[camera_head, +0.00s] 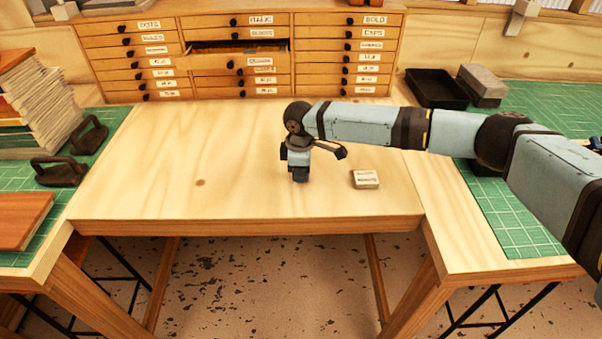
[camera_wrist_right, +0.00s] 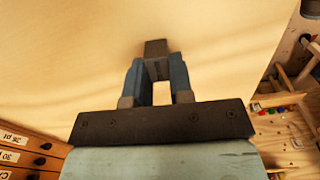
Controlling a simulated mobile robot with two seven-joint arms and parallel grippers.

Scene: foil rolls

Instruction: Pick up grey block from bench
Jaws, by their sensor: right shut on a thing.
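My right gripper (camera_head: 299,170) points down over the middle of the bench (camera_head: 200,160). It also shows in the right wrist view (camera_wrist_right: 156,68), where its two blue fingers are shut on a small dark grey block (camera_wrist_right: 156,48). The block sticks out past the fingertips. In the head view the block is hard to tell from the dark fingertips, and I cannot tell whether it touches the bench. My left gripper is not in view.
A pale labelled block (camera_head: 365,180) lies on the bench just right of my right gripper. A drawer cabinet (camera_head: 240,80) stands at the back with one drawer slightly open. A black tray (camera_head: 436,88) and a grey slab (camera_head: 482,83) sit at the back right.

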